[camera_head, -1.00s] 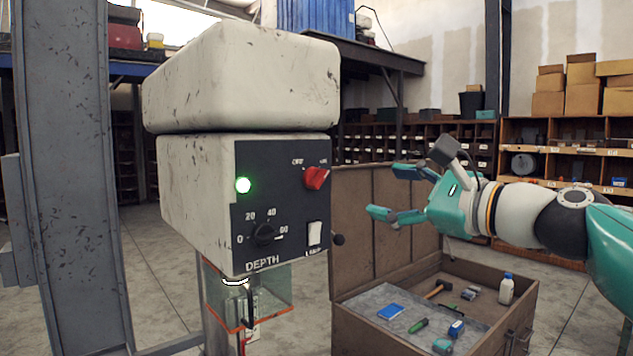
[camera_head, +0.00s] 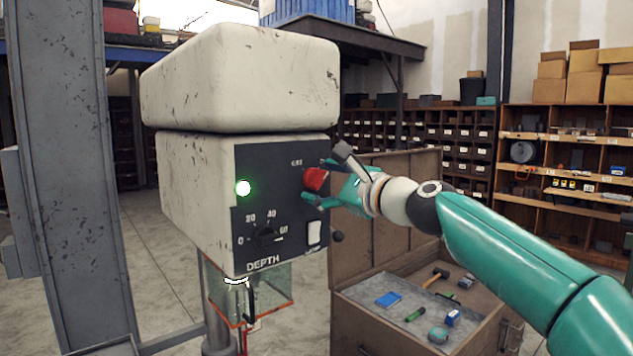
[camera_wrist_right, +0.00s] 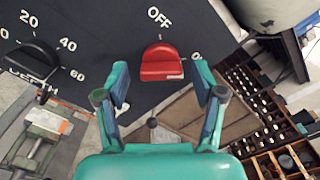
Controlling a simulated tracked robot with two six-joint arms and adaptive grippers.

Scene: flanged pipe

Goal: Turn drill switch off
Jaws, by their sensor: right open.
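The drill head (camera_head: 190,180) is a worn white box with a dark control panel (camera_head: 262,165). The red switch (camera_head: 315,179) sits at the panel's upper right and a green lamp (camera_head: 243,188) glows at its left. My right gripper (camera_head: 318,184) is open at the switch, its fingers above and below it. In the wrist view the red switch (camera_wrist_right: 161,62) lies ahead, between and beyond the open fingertips (camera_wrist_right: 161,85), with "OFF" printed above it. I cannot tell whether the fingers touch it. My left gripper is not in view.
A black depth dial (camera_head: 265,234) and a white lamp switch (camera_head: 314,233) are lower on the panel. A clear guard (camera_head: 270,290) hangs below. An open wooden chest (camera_head: 385,335) with tools stands below my right arm. A grey column (camera_head: 70,190) stands at left.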

